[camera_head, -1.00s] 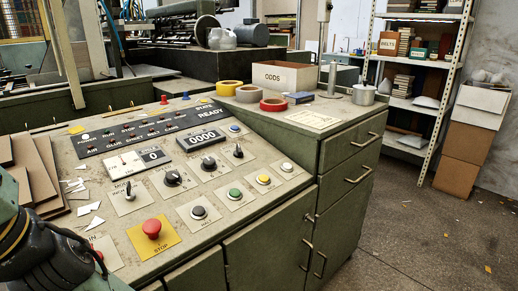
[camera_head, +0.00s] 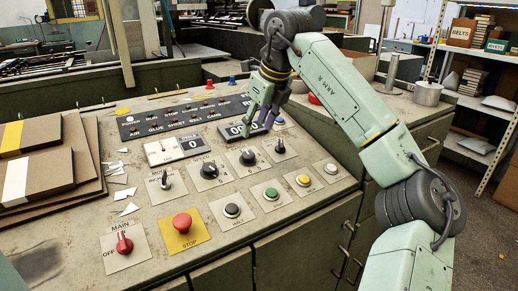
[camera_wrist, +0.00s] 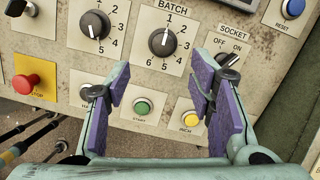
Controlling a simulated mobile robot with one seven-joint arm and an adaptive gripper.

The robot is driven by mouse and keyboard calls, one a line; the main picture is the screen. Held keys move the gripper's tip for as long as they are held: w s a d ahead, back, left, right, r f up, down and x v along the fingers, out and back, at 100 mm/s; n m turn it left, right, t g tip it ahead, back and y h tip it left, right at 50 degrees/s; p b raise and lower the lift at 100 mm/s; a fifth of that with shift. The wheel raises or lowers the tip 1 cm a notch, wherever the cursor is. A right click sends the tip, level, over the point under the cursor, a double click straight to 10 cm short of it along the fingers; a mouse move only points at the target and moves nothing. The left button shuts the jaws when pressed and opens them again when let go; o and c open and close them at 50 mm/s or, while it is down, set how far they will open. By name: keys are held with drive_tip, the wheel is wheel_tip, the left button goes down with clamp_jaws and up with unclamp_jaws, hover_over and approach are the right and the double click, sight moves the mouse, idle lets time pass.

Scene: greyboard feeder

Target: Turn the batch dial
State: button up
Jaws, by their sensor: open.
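The batch dial (camera_wrist: 162,42) is a round black knob on a white plate numbered 1 to 6, at the top centre of the wrist view. Its white mark points up, near the 1. In the head view the batch dial (camera_head: 248,158) is in the panel's dial row, left of the socket switch (camera_head: 280,147). My gripper (camera_head: 262,124) hangs over the panel near the counter display. In the wrist view its purple-padded fingers (camera_wrist: 161,78) are spread apart with nothing between them. The dial shows beyond the gap and is not touched.
A red stop button (camera_head: 182,223) on a yellow plate and a row of push buttons, including a green one (camera_head: 271,193), lie nearer the panel's front. A similar dial (camera_wrist: 94,25) is left of the batch dial. Cardboard sheets (camera_head: 45,160) lie at the left.

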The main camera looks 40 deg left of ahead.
sight(249, 154)
drive_tip(key=x, duration=1)
drive_tip(key=shift+w+f+p, duration=0.25)
drive_tip(key=shift+f+p, duration=0.15)
drive_tip(key=shift+c, duration=0.6)
drive_tip(key=c, duration=1)
drive_tip(key=shift+c, duration=0.2)
